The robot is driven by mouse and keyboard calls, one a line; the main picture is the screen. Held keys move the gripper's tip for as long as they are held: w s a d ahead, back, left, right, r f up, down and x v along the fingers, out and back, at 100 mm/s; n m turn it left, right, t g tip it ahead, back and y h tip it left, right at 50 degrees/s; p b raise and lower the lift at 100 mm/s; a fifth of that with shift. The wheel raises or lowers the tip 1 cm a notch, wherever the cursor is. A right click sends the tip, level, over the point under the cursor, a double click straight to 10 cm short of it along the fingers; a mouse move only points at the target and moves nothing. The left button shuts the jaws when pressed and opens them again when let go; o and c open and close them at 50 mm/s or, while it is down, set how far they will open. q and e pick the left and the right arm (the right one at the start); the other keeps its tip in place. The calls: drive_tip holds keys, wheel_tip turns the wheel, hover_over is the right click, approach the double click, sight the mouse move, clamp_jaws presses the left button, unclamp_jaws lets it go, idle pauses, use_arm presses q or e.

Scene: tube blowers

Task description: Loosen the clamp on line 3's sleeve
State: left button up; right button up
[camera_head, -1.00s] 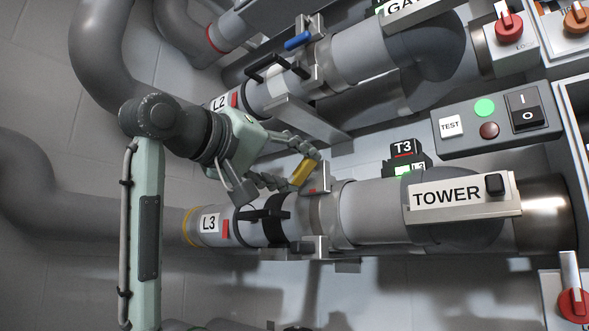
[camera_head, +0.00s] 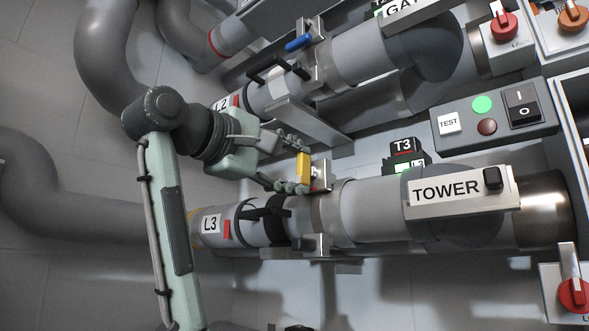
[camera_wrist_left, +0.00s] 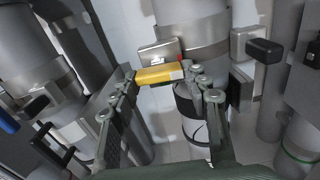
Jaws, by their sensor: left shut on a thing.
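Line 3's pipe carries the L3 label (camera_head: 211,224) and a grey sleeve (camera_head: 329,212) left of the TOWER plate. A clamp block (camera_head: 321,177) with a small red mark sits at the sleeve's upper edge. Its yellow lever (camera_head: 303,167) stands nearly upright in the head view. My left gripper (camera_head: 298,166) is shut on the lever, one finger at each end. In the left wrist view the yellow lever (camera_wrist_left: 158,74) lies across between the fingertips (camera_wrist_left: 165,76), in front of the metal clamp block. My right gripper is not in view.
A second clamp with a dark lever (camera_head: 303,244) is on the sleeve's lower side. Black handles (camera_head: 264,214) stand out from the L3 pipe. Line 2, with a blue lever (camera_head: 298,42), runs above. A switch box (camera_head: 495,118) is at right.

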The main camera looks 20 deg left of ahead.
use_arm(q)
drive_tip(key=shift+n, duration=0.4)
drive_tip(key=o, duration=1.2)
drive_tip(key=shift+c, duration=0.2)
drive_tip(key=v, duration=1.2)
